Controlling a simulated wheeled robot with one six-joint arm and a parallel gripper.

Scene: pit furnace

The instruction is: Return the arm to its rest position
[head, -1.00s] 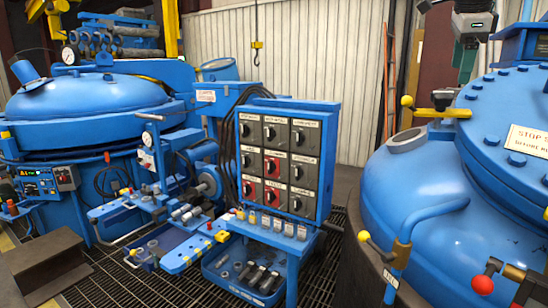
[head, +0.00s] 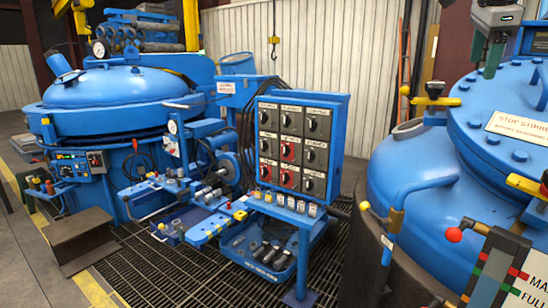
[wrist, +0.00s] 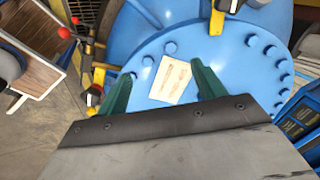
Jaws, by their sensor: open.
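My gripper (head: 487,52) is at the upper right of the head view, in the air over the bolted blue lid of the right vessel (head: 418,190). In the wrist view, its two green fingers stand wide apart with nothing between them (wrist: 162,85). Behind them is the blue lid (wrist: 240,75) with its ring of bolts and a white label (wrist: 171,80). The fingers look clear of the lid, though the exact gap is hard to judge. Most of my arm is out of the head view.
A yellow-knobbed valve handle (head: 434,100) stands at the vessel's left edge, and a red-knobbed lever (head: 454,235) at lower right. A switch panel (head: 300,140) is mid-picture, with another blue vessel (head: 105,88) behind left. Grated floor (head: 150,268) lies open in front.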

